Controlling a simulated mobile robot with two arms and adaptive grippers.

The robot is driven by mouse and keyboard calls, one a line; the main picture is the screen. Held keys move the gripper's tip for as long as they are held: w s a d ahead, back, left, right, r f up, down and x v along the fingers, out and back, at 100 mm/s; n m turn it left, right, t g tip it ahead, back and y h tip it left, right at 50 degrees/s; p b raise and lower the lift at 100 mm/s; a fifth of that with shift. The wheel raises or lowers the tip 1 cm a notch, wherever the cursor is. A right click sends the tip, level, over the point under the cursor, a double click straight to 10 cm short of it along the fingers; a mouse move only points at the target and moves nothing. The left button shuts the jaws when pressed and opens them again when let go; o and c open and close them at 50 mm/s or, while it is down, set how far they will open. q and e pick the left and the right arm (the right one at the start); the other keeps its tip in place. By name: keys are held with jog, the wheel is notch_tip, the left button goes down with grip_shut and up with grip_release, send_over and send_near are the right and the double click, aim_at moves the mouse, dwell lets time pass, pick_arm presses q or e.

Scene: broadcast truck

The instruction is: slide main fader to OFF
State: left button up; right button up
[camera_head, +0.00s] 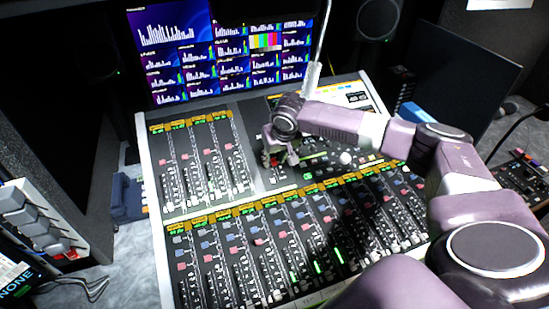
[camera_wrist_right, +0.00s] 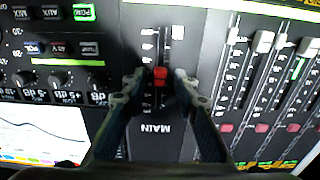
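The main fader's red cap (camera_wrist_right: 159,77) sits in its slot on the grey console panel, shown upside down in the right wrist view. The word MAIN (camera_wrist_right: 157,129) is printed below the slot in that view. My right gripper (camera_wrist_right: 159,80) is open, with one finger on each side of the red cap and a visible gap on both sides. In the head view my right gripper (camera_head: 276,160) is over the middle of the mixing console (camera_head: 257,181). I cannot read an OFF mark. My left gripper is not in view.
Other faders with white caps (camera_wrist_right: 265,41) stand close beside the main fader in the right wrist view. Knobs (camera_wrist_right: 60,82) and lit buttons lie on the other side. A monitor wall (camera_head: 220,50) stands behind the console. A dark screen (camera_head: 455,75) is at the right.

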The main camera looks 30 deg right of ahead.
aim_at(279, 180)
grip_shut()
jog(key=shift+s+p, duration=0.2)
jog(key=shift+p, duration=0.1)
jog(key=s+p, duration=0.1)
jog(key=s+f+p, duration=0.1)
jog(key=s+a+p, duration=0.1)
jog(key=s, duration=0.1)
jog(key=shift+s+f, duration=0.1)
jog(key=shift+f, duration=0.3)
jog(key=shift+s+f, duration=0.15)
jog(key=shift+s, duration=0.05)
jog(key=shift+a+f, duration=0.1)
jog(key=shift+f, duration=0.1)
jog(key=shift+s, duration=0.1)
